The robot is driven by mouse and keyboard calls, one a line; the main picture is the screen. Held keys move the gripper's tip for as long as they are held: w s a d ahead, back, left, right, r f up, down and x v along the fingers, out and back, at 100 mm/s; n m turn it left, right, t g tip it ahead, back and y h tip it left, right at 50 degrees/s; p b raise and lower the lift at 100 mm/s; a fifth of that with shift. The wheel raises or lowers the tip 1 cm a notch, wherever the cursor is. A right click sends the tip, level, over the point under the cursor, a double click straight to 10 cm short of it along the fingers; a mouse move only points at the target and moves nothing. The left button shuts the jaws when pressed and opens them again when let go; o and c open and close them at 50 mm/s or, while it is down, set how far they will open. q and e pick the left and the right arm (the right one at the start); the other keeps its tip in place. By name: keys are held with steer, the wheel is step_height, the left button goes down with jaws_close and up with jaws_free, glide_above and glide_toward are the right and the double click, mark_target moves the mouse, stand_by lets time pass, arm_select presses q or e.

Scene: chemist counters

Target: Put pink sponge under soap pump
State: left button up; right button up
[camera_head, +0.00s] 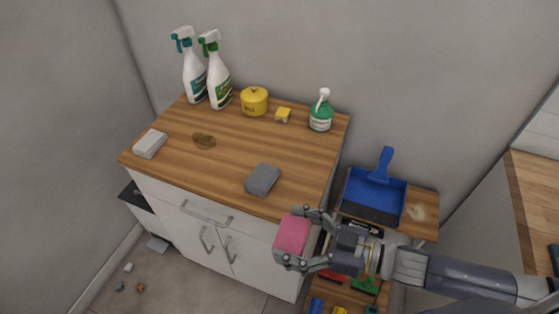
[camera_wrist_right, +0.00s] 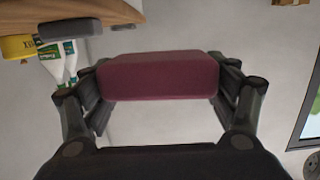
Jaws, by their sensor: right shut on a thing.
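The pink sponge (camera_head: 292,236) is held between the fingers of my right gripper (camera_head: 303,240), in front of the cabinet's front right corner in the head view. The sponge (camera_wrist_right: 158,76) also fills the middle of the right wrist view, with a finger of my right gripper (camera_wrist_right: 160,90) at each side. The soap pump (camera_head: 320,112), a green bottle with a white pump head, stands upright at the back right of the wooden counter top (camera_head: 215,165). The sponge is well apart from it. My left gripper is not in view.
A grey sponge (camera_head: 262,179) lies near the counter's front edge. A white sponge (camera_head: 150,144), two spray bottles (camera_head: 193,78), a yellow tin (camera_head: 254,101) and a small yellow object (camera_head: 283,115) are also there. A blue dustpan (camera_head: 376,190) lies on a lower shelf at right.

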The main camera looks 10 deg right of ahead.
steer(key=shift+w+a+r, duration=0.1)
steer(key=shift+a+r, duration=0.05)
steer(key=shift+a, duration=0.1)
steer(key=w+d+r+m+t+h, duration=0.2)
steer(key=w+r+m+t+h, duration=0.4)
steer(key=w+r+m+h, duration=0.15)
steer(key=d+r+m+t+h, duration=0.1)
steer(key=d+r+m+h, duration=0.1)
steer(key=d+h, duration=0.4)
steer(key=shift+w+d+r+m, duration=0.25)
steer(key=shift+d+m, duration=0.55)
steer(key=shift+m, duration=0.05)
